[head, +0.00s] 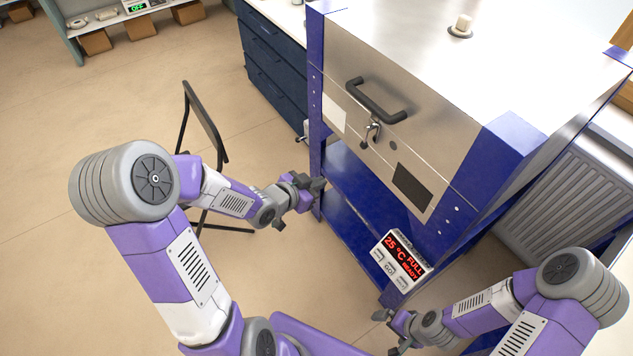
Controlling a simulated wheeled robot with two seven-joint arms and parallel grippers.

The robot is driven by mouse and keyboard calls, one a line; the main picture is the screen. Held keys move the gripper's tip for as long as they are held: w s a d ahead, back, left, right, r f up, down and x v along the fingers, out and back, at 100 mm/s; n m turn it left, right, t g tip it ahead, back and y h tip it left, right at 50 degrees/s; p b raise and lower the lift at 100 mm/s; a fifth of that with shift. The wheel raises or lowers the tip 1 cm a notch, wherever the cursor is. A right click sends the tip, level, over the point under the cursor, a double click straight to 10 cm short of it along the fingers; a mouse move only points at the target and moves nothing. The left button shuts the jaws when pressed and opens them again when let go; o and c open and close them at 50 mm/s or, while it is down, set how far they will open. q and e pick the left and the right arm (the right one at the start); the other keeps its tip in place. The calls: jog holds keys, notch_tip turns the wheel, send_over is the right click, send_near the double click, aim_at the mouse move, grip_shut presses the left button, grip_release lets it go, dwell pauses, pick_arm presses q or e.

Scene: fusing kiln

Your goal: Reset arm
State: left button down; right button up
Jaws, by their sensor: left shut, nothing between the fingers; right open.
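My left arm comes in from the left, and its gripper (319,184) is shut and empty beside the blue front leg of the kiln. I cannot tell whether it touches the leg. My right gripper (386,330) is low at the bottom of the view, open and empty, below the control panel. The kiln (440,70) has a steel top and front with a dark handle (376,100) and a latch (371,131) under it; its lid looks closed. The control panel (399,262) shows red text reading 25 °C, FULL and READY.
A black folding stand or chair frame (205,125) is behind my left arm. Dark blue drawers (272,58) stand behind the kiln's left side. A radiator (580,195) is at the right. A shelf with boxes (130,35) is at the far left. The floor (60,190) at left is clear.

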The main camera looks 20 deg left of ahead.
dwell(0.5)
pick_arm(q)
jog(key=s+d+f+n+g+p, duration=0.1)
jog(key=s+d+f+n+g, duration=0.25)
jog(key=f, duration=0.45)
jog(key=s+d+f+n+g+p, duration=0.1)
jog(key=s+d+f+n+g, duration=0.2)
jog(key=f, duration=0.5)
jog(key=s+d+f+g, duration=0.2)
jog(key=s+f, duration=0.1)
jog(key=s, duration=0.3)
jog(key=s+d+f+n+g+p, duration=0.1)
jog(key=s+d+f+g, duration=0.1)
jog(key=s, duration=0.4)
notch_tip(320, 180, down, 2)
jog(key=shift+s+d+f+g, duration=0.1)
jog(key=shift+s+d+g, duration=0.2)
jog(key=shift+d, duration=0.55)
